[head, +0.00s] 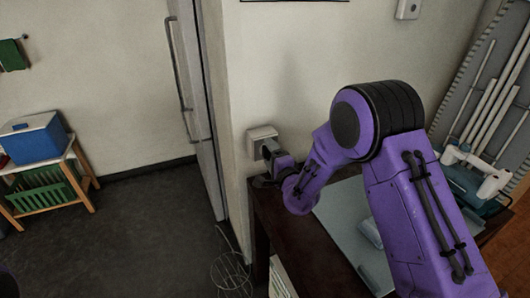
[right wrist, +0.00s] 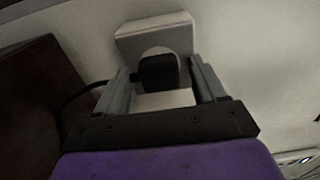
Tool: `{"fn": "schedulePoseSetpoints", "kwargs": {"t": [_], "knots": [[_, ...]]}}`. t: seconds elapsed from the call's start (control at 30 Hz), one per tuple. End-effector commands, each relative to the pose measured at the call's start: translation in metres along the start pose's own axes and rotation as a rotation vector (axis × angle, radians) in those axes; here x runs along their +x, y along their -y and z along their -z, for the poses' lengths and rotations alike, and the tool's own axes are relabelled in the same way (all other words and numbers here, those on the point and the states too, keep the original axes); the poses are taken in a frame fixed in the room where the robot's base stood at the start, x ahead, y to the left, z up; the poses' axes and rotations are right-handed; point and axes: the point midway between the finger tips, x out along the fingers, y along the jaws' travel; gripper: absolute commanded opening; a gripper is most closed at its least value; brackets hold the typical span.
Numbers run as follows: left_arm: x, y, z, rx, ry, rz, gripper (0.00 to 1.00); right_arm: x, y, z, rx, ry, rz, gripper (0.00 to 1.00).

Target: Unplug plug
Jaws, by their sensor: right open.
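A black plug (right wrist: 158,72) sits at a white wall socket (right wrist: 150,30) in the right wrist view. A dark cord (right wrist: 82,94) runs off from it to the left. The socket also shows in the head view (head: 261,134), on the wall above a dark table. My right gripper (right wrist: 160,68) is open, with one finger on each side of the plug and a gap showing beside it. In the head view my right gripper (head: 270,153) is right at the socket and hides most of the plug. My left gripper is not in view.
The dark table (head: 262,205) below the socket carries a grey board (head: 345,225). A white and teal appliance (head: 480,178) stands at the right. A fridge (head: 200,100) is left of the wall corner. A wire basket (head: 230,272) is on the floor.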

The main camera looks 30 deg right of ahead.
Motion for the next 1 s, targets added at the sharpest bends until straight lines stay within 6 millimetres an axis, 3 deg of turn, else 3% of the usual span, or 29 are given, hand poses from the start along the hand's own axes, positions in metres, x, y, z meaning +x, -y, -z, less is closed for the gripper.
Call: {"fn": "schedulePoseSetpoints", "kwargs": {"t": [0.1, 0.3, 1.0], "knots": [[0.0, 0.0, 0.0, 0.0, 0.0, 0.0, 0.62, 0.0, 0.0, 0.0, 0.0, 0.0, 0.0, 0.67], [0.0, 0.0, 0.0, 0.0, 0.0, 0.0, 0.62, 0.0, 0.0, 0.0, 0.0, 0.0, 0.0, 0.02], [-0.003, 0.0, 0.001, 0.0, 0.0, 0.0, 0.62, -0.02, 0.001, 0.001, 0.0, 0.0, 0.001, 0.0]]}}
